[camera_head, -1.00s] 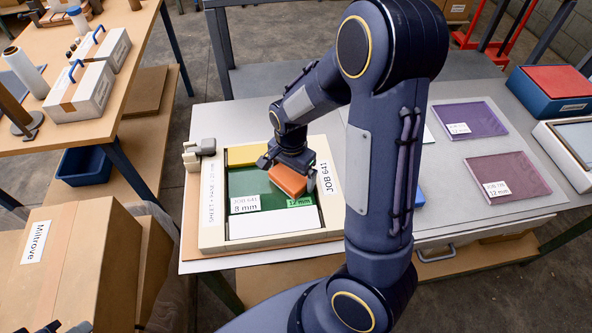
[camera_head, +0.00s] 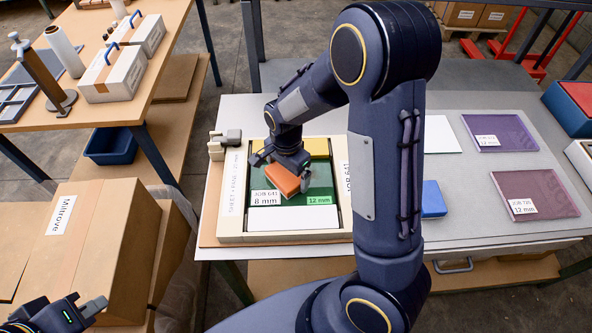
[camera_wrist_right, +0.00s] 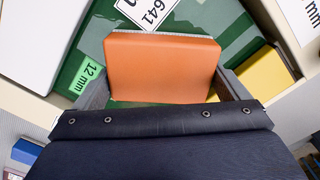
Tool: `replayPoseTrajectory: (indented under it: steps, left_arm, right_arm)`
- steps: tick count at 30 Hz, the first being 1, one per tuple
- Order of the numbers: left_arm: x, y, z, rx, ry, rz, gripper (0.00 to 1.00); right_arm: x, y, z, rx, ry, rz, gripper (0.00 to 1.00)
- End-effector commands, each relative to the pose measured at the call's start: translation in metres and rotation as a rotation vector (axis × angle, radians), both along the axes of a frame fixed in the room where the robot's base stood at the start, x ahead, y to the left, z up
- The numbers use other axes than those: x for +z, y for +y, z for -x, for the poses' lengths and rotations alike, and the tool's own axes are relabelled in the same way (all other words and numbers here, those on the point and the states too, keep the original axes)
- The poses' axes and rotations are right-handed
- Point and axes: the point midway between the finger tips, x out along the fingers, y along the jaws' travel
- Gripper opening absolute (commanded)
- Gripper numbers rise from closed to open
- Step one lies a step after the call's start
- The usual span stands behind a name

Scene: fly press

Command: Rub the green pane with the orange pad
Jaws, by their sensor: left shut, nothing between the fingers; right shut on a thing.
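The green pane (camera_head: 318,181) lies in a cream frame (camera_head: 231,205) on the table, with a white "JOB 641 8 mm" label and a green "12 mm" label on it. My right gripper (camera_head: 285,180) is shut on the orange pad (camera_head: 283,181), over the middle of the pane. In the right wrist view the pad (camera_wrist_right: 162,68) sits between the fingers against the pane (camera_wrist_right: 215,28); whether it touches cannot be told for sure. Wet-looking streaks show on the pane there. My left gripper (camera_head: 85,312) is shut and empty at the lower left, away from the frame.
A yellow block (camera_head: 318,147) and a white block (camera_head: 290,217) lie in the frame behind and before the pane. A grey clamp (camera_head: 225,142) stands at its back left corner. A blue block (camera_head: 433,199) and purple panes (camera_head: 497,132) lie to the right. A cardboard box (camera_head: 85,240) stands at left.

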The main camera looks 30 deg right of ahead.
Motion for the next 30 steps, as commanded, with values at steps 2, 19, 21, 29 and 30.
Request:
replayPoseTrajectory:
  steps: [2, 19, 21, 29, 30]
  left_arm:
    - [0.0, 0.0, 0.0, 0.0, 0.0, 0.0, 0.0]
    - [0.011, 0.0, 0.0, 0.0, 0.0, 0.0, 0.0]
    - [0.018, 0.0, 0.0, 0.0, 0.0, 0.0, 0.0]
    - [0.04, 0.0, 0.0, 0.0, 0.0, 0.0, 0.0]
    - [0.043, 0.0, 0.0, 0.0, 0.0, 0.0, 0.0]
  right_arm:
    - [-0.001, 0.007, -0.003, 0.001, -0.001, 0.0, 0.61]
    - [0.011, 0.012, -0.006, -0.001, -0.001, -0.001, 0.61]
    - [0.019, 0.012, -0.006, -0.001, -0.001, -0.001, 0.61]
    - [0.046, 0.012, -0.006, -0.001, -0.001, -0.001, 0.61]
    - [0.05, 0.012, -0.006, -0.001, -0.001, -0.001, 0.61]
